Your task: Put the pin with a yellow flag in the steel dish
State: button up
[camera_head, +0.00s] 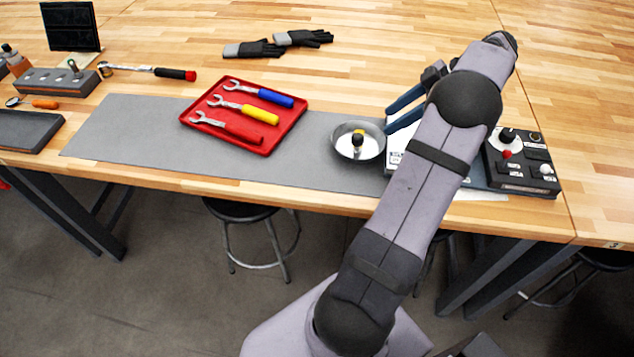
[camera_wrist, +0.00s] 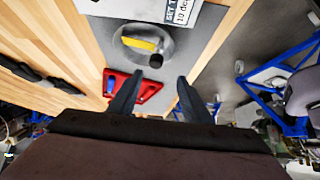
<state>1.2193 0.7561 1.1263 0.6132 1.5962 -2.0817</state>
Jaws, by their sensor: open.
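The steel dish (camera_head: 337,152) is a round shallow metal bowl at the right end of the grey mat. It also shows in the wrist view (camera_wrist: 119,52). A pin with a black knob (camera_head: 358,138) and a yellow flag is inside the dish. In the wrist view the yellow flag (camera_wrist: 140,44) lies across the dish, with the black knob (camera_wrist: 156,61) near its rim. My gripper (camera_head: 388,121) is open and empty, just right of the dish and apart from the pin. Its two dark fingers (camera_wrist: 160,76) point toward the dish side in the wrist view.
A red tray (camera_head: 215,137) with several wrenches lies left of the dish on the grey mat (camera_head: 115,130). Gloves (camera_head: 255,49) lie at the back. The wood between tray and gloves is clear.

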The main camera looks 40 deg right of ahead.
jog(key=w+a+f+m+g+h, duration=0.1)
jog(key=w+a+f+m+g, duration=0.15)
jog(key=a, duration=0.85)
jog(key=w+a+f+m+g+h, duration=0.1)
jog(key=w+a+m+g, duration=0.15)
jog(key=a, duration=0.85)
jog(key=s+a+f+m+h, duration=0.2)
jog(key=s+a+f, duration=0.1)
jog(key=s+a, duration=0.3)
jog(key=s+a+f+m+h, duration=0.1)
jog(key=s+a+f, duration=0.2)
jog(key=s+a, duration=0.3)
jog(key=a, duration=0.4)
jog(key=shift+s+m+g+h, duration=0.15)
jog(key=shift+m+g+h, duration=0.15)
jog(key=shift+m+h, duration=0.1)
jog(key=shift+a, duration=0.1)
